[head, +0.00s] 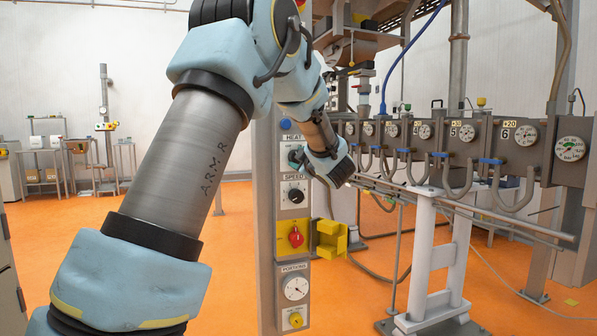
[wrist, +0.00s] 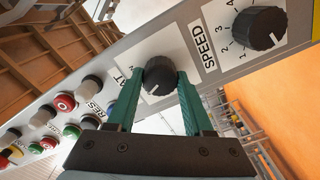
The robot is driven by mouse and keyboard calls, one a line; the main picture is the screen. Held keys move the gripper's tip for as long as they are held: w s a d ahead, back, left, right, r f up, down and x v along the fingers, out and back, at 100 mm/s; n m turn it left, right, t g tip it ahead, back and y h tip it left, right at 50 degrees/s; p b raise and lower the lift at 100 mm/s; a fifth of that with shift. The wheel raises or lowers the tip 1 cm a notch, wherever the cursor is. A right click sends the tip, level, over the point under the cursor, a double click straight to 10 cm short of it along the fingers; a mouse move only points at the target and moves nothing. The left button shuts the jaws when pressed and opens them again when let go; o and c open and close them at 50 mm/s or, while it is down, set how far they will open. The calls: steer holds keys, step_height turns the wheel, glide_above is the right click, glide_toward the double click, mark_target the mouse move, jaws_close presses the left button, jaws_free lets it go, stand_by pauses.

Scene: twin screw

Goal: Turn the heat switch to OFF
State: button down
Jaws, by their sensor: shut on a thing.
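The heat switch is a round black knob (wrist: 158,76) with a white mark on its face, pointing to the lower left in the wrist view. It sits on a grey plate under the HEAT label (head: 292,138). My gripper (wrist: 160,88) is shut on the knob, one teal finger on each side of it. In the head view my gripper (head: 297,157) reaches the panel from the right and hides most of the knob. The HEAT label is partly covered by a finger in the wrist view, and the switch's position markings cannot be read.
The SPEED knob (wrist: 258,28) is beside the heat switch, below it in the head view. Further down are a red switch on a yellow plate (head: 295,237) and a dial (head: 296,289). Several coloured push buttons (wrist: 65,102) line the other side. Pipes and gauges (head: 467,133) stand right.

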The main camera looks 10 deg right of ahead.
steer(key=shift+f+n+b, duration=0.15)
steer(key=shift+n+b, duration=0.55)
steer(key=shift+c, duration=1.5)
jaws_free()
steer(key=shift+s, duration=0.1)
steer(key=s+d, duration=0.1)
steer(key=s, duration=0.9)
steer(key=shift+s+d+b, duration=0.2)
steer(key=shift+s+b, duration=0.1)
steer(key=shift+b, duration=0.15)
